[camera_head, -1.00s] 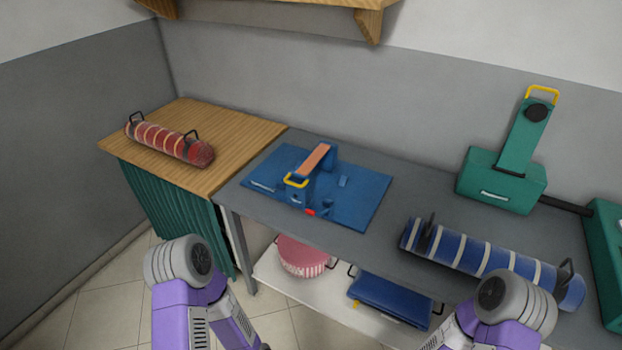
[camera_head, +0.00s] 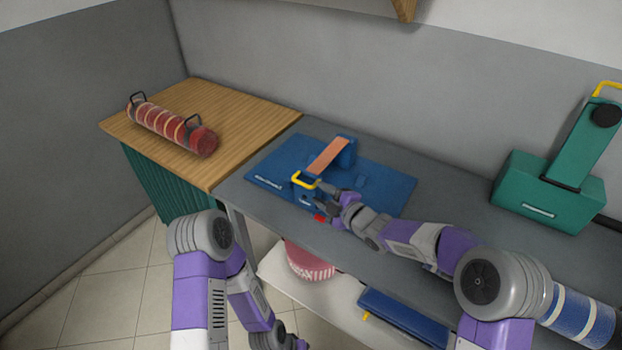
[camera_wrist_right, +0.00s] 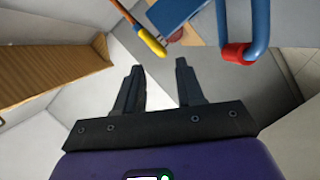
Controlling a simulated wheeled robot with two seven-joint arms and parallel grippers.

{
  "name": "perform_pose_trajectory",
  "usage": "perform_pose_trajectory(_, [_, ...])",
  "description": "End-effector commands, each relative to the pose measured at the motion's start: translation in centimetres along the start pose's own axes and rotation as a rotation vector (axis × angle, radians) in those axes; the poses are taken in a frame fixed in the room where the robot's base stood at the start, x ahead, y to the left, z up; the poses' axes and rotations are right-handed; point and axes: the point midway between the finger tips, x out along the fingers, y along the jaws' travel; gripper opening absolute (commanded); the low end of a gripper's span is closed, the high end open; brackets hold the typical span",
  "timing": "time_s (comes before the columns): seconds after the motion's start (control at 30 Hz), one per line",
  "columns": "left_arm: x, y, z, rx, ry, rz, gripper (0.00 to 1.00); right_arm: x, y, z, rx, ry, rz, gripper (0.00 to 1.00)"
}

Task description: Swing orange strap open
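The orange strap (camera_head: 327,155) lies on top of a blue device (camera_head: 345,158) and ends in a yellow handle (camera_head: 304,181). The device sits on a blue base plate (camera_head: 393,185) on the grey table. My right gripper (camera_head: 334,197) is beside the near end of the device, just right of the yellow handle. In the right wrist view my gripper (camera_wrist_right: 159,66) is open and empty. The orange strap (camera_wrist_right: 122,11) with its yellow end (camera_wrist_right: 152,42) shows beyond the fingertips, apart from them.
A red piece (camera_head: 320,218) is at the device's near edge; a blue loop with a red piece (camera_wrist_right: 238,53) shows in the wrist view. A red striped roll (camera_head: 172,127) lies on the wooden table. A green machine (camera_head: 545,190) and blue roll (camera_head: 580,318) are right.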

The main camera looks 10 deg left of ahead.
Motion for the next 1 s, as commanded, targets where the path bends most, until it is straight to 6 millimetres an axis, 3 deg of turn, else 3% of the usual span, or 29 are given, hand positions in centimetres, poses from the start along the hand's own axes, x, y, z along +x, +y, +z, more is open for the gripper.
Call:
perform_pose_trajectory(0.3, [0.6,-0.3,0.0,-0.001,-0.001,0.000,0.43,4.6,-0.3,0.1,0.003,0.000,-0.001,0.38])
perform_pose_trajectory(0.5, [0.7,-0.3,0.0,-0.001,-0.001,0.000,0.43,6.4,-0.2,0.1,0.003,-0.001,-0.002,0.38])
perform_pose_trajectory(0.87, [0.7,-0.3,0.0,-0.001,-0.001,0.000,0.43,6.9,-0.2,0.1,0.005,-0.002,-0.002,0.38])
perform_pose_trajectory(1.0, [0.7,-0.3,0.0,-0.001,-0.001,0.000,0.43,6.9,-0.2,0.1,0.005,-0.002,-0.002,0.21])
